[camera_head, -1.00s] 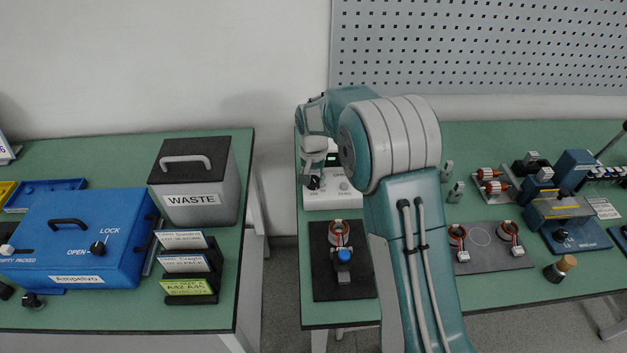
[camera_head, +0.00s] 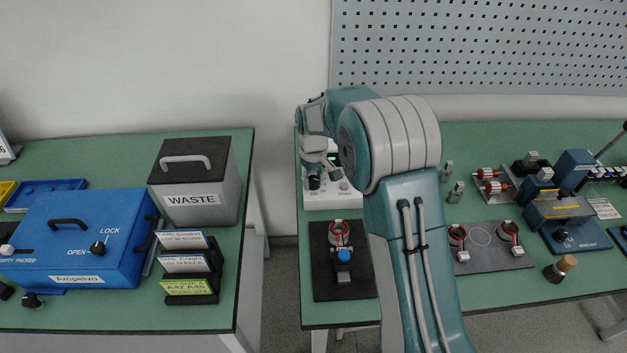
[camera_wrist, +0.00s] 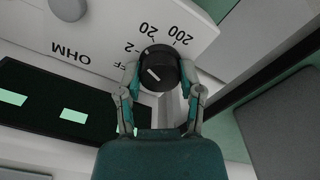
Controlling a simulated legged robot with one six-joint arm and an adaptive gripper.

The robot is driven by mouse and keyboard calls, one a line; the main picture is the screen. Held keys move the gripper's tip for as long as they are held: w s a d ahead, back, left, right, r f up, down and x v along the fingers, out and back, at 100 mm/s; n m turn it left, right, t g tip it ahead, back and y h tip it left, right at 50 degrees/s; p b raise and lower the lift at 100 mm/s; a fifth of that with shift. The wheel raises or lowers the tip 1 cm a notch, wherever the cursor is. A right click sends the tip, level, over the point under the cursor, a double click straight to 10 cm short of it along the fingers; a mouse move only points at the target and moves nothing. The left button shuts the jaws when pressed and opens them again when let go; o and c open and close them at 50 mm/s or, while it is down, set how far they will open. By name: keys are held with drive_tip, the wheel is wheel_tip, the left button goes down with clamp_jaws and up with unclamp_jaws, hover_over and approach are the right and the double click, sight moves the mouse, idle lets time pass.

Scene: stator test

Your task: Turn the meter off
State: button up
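The white meter (camera_head: 330,201) stands on the right bench at its left end, partly hidden behind my arm. In the wrist view its panel (camera_wrist: 185,20) appears upside down, with OHM, OFF, 2, 20 and 200 marks. Its black round knob (camera_wrist: 160,62) carries a white line. The dark display (camera_wrist: 40,105) shows lit green segments. My gripper (camera_wrist: 160,80) has one finger on each side of the knob, very close to it. Whether the fingers press on the knob I cannot tell. In the head view my gripper (camera_head: 322,166) is just above the knob (camera_head: 314,183).
A black pad (camera_head: 322,290) with a wound ring and blue-topped part lies in front of the meter. A gap separates this bench from the left bench, which holds the WASTE bin (camera_head: 225,205) and blue box (camera_head: 45,225). A perforated panel (camera_head: 480,45) is behind.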

sight(313, 178)
drive_tip(key=shift+o, duration=1.1)
wheel_tip(313, 178, up, 6)
drive_tip(key=m, duration=0.2)
drive_tip(key=r+m, duration=0.1)
drive_tip(key=m, duration=0.4)
drive_tip(key=shift+r, duration=0.25)
drive_tip(key=m, duration=0.3)
drive_tip(key=r+m, duration=0.1)
drive_tip(key=m, duration=0.2)
drive_tip(key=shift+r, duration=0.1)
drive_tip(key=shift+m, duration=0.3)
drive_tip(key=shift+f, duration=4.5)
